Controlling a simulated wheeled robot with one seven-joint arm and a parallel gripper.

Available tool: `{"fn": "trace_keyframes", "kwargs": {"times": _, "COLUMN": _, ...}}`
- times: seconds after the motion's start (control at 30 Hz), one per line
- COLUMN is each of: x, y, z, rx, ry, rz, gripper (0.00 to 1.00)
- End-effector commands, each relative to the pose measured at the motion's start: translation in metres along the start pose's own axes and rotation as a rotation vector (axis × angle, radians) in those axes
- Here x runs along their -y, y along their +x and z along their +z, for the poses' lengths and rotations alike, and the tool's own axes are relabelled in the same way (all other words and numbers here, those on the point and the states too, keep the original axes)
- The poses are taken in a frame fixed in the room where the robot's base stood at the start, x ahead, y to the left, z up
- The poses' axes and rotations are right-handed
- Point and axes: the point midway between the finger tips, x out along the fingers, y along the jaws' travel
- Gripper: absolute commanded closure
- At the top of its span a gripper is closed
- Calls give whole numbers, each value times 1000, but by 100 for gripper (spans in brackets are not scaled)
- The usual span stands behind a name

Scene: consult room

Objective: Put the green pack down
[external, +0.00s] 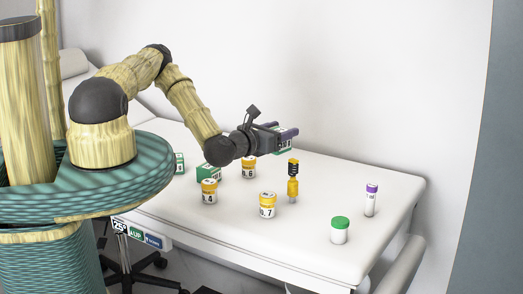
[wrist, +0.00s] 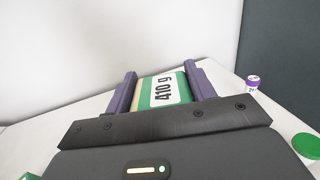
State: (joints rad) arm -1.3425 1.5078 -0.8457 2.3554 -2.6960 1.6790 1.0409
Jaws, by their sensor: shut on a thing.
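The green pack (wrist: 180,88), with a white label reading "410 g", is between the two purple fingers of my gripper (wrist: 160,82) in the wrist view. My gripper is shut on it. In the external view my gripper (external: 286,133) is over the far side of the white couch (external: 330,182), near the wall, and the green pack (external: 283,147) shows partly behind the fingers. I cannot tell whether the pack touches the couch top or hangs above it.
Green boxes (external: 208,173) and several yellow jars (external: 267,206) stand on the couch left of and in front of my gripper. A yellow-black item (external: 293,182), a green-lidded jar (external: 340,231) and a purple-capped tube (external: 371,201) stand rightward.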

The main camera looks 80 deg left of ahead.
Motion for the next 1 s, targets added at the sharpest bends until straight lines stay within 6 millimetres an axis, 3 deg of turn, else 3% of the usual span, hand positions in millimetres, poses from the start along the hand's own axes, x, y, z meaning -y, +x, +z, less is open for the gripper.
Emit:
{"fn": "trace_keyframes", "kwargs": {"times": 0.03, "x": -20, "y": 5, "z": 1, "rx": 3, "ry": 0, "rz": 43, "gripper": 81}}
{"fn": "trace_keyframes", "kwargs": {"times": 0.1, "x": -43, "y": 10, "z": 2, "rx": 3, "ry": -3, "rz": 87, "gripper": 81}}
{"fn": "trace_keyframes", "kwargs": {"times": 0.43, "x": -115, "y": 17, "z": 4, "rx": 0, "ry": -12, "rz": 230, "gripper": 81}}
{"fn": "trace_keyframes", "kwargs": {"times": 0.73, "x": -110, "y": 17, "z": -39, "rx": -3, "ry": -14, "rz": 224, "gripper": 81}}
{"fn": "trace_keyframes", "kwargs": {"times": 1.0, "x": -110, "y": 18, "z": -47, "rx": 0, "ry": -12, "rz": 222, "gripper": 81}}
